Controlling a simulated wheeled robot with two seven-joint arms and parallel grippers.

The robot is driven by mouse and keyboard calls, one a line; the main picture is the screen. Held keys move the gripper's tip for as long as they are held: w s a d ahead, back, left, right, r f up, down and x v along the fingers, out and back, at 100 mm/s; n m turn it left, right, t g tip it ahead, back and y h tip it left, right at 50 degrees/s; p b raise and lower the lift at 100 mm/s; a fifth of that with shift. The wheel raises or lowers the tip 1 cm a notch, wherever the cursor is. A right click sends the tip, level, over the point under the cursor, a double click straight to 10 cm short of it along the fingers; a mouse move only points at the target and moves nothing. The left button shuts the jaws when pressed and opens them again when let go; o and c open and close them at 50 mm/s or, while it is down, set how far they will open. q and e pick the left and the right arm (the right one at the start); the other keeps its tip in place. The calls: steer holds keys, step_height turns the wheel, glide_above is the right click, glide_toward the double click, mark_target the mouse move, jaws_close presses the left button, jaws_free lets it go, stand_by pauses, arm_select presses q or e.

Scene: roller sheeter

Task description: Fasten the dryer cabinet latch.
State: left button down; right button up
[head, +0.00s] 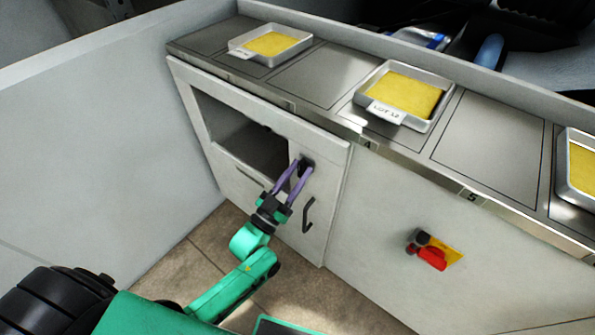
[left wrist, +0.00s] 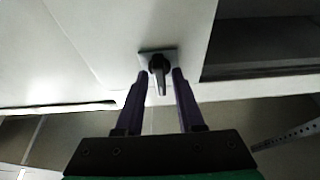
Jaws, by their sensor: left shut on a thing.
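The dryer cabinet (head: 325,145) has a pale front under the metal counter. Its latch (head: 306,162) is a small dark knob-like part on the upper front, right of a dark opening. In the left wrist view the latch (left wrist: 158,65) is a dark lever on a square plate, pointing toward the bottom of the picture. My left gripper (head: 299,172) reaches up to it, with its purple fingers on either side, and is shut on it. The fingers also show in the left wrist view (left wrist: 157,82). Finger contact is partly hidden in the head view. My right gripper is not in view.
A dark bar handle (head: 308,215) sits below the latch. Trays with yellow slabs (head: 270,45) (head: 405,95) stand on the counter (head: 310,75). A red and yellow switch (head: 432,252) juts from the panel at right. A wall (head: 90,130) bounds the left side.

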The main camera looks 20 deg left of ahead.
arm_select(q)
steer(key=shift+f, duration=0.1)
stand_by(0.3)
steer(key=c, duration=0.9)
jaws_free()
steer(key=shift+o, duration=0.2)
steer(key=b+v, duration=0.2)
steer(key=v, duration=1.2)
steer(key=shift+s, duration=0.25)
